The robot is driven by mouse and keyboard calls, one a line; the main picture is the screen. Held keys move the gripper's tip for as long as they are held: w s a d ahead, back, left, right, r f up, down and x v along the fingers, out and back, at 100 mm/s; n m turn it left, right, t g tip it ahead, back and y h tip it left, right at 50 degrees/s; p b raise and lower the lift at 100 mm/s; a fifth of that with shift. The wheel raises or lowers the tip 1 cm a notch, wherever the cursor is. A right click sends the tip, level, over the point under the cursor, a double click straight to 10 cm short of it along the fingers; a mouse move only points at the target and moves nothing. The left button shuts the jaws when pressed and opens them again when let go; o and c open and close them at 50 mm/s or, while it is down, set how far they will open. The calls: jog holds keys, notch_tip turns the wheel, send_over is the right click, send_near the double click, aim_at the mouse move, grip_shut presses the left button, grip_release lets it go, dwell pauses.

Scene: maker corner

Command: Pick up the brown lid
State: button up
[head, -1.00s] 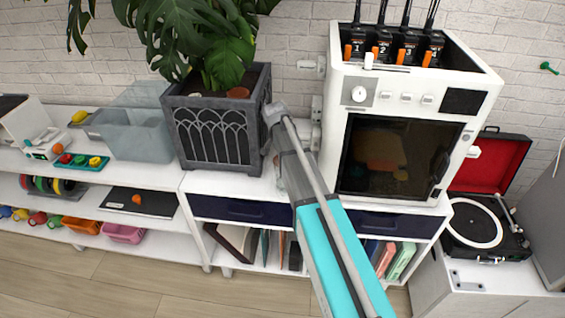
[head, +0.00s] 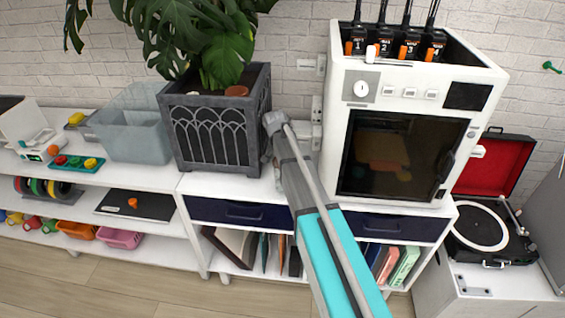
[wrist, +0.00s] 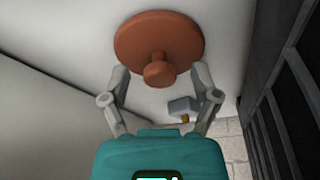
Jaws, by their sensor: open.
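The brown lid (wrist: 160,38) shows in the wrist view as a round disc with a small knob, on a white surface. My gripper (wrist: 159,78) is open and empty, with a fingertip on either side below the knob. The knob appears between and just beyond the fingertips; I cannot tell whether they touch the lid. In the head view my arm covers the spot between planter and oven, and I cannot make out the lid or my fingers there.
In the head view, a dark planter (head: 212,135) with a plant stands left of my arm and a white oven (head: 480,90) right of it. A translucent bin (head: 137,135) is farther left. A small grey object (wrist: 183,106) is near the right finger.

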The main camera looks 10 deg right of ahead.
grip_shut()
dwell(0.4)
jog(key=shift+r, duration=0.15)
notch_tip(320, 180, up, 28)
jog(key=p, duration=2.8)
jog(key=shift+f, duration=0.2)
notch_tip(320, 180, down, 7)
jog(key=b, duration=0.7)
jog(key=shift+s+r, duration=0.1)
